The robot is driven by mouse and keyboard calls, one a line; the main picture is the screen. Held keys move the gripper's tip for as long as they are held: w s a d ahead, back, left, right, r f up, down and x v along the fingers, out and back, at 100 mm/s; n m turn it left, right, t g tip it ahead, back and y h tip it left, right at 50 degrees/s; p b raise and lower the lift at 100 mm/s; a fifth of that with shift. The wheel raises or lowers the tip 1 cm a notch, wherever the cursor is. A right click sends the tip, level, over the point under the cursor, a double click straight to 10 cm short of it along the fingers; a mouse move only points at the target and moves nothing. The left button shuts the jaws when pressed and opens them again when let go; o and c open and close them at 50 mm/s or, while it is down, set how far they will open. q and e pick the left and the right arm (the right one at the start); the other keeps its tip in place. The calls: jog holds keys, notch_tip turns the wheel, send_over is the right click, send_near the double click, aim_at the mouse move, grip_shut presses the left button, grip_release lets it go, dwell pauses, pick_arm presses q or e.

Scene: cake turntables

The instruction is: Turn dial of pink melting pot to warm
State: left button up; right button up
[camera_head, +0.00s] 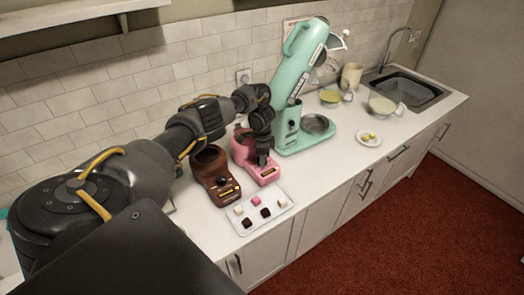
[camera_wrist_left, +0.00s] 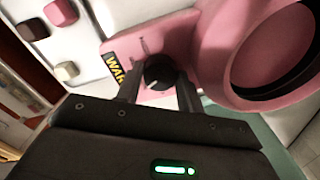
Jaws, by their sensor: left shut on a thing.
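The pink melting pot (camera_head: 243,152) stands on the counter, beside a brown one. My left gripper (camera_head: 262,160) reaches down over its front part. In the left wrist view, the pink melting pot (camera_wrist_left: 230,50) fills the upper right, with its round dark well. Its black dial (camera_wrist_left: 159,72) sits between the two fingertips of my left gripper (camera_wrist_left: 159,85), which is shut on it. A yellow-lettered label (camera_wrist_left: 117,68) beside the dial shows "WAR", and the rest is hidden. In the head view the dial is hidden behind the gripper. My right gripper is not in view.
A brown melting pot (camera_head: 224,190) stands close on the left. A white tray (camera_head: 263,222) with several small sweets lies in front. A mint stand mixer (camera_head: 290,118) stands close on the right. Bowls, a small plate (camera_head: 368,143) and a sink are farther right.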

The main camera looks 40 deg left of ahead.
pick_arm(q)
jog(key=shift+n, duration=0.3)
jog(key=o, duration=1)
